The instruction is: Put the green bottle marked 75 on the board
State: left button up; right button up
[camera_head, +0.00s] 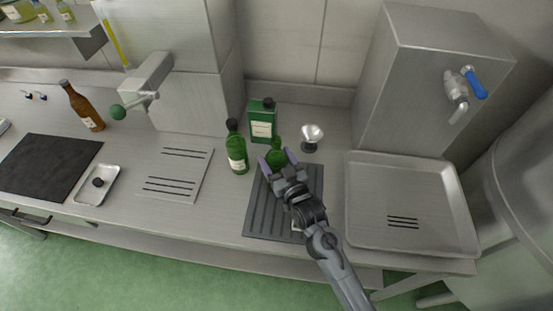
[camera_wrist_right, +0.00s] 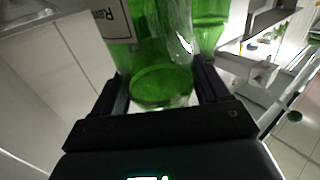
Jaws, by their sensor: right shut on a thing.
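My right gripper (camera_head: 278,162) is shut on a green glass bottle (camera_head: 277,147), over the back part of a dark grey grooved board (camera_head: 262,215). The held bottle (camera_wrist_right: 160,85) fills the space between the fingers in the right wrist view. I cannot read a 75 on it, and I cannot tell whether its base touches the board. A round green bottle with a dark cap (camera_head: 237,150) stands just left of the board. A square green bottle with a pale label (camera_head: 262,121) stands behind. My left gripper is not in view.
A small silver-topped glass (camera_head: 312,136) stands behind the board, to the right. A steel tray (camera_head: 400,190) lies right of it, under a tap. At left are a slotted plate (camera_head: 176,170), a black mat (camera_head: 45,165), a small dish (camera_head: 97,185) and a brown bottle (camera_head: 83,107).

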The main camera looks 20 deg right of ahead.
jog(key=shift+f, duration=0.1)
jog(key=o, duration=1.6)
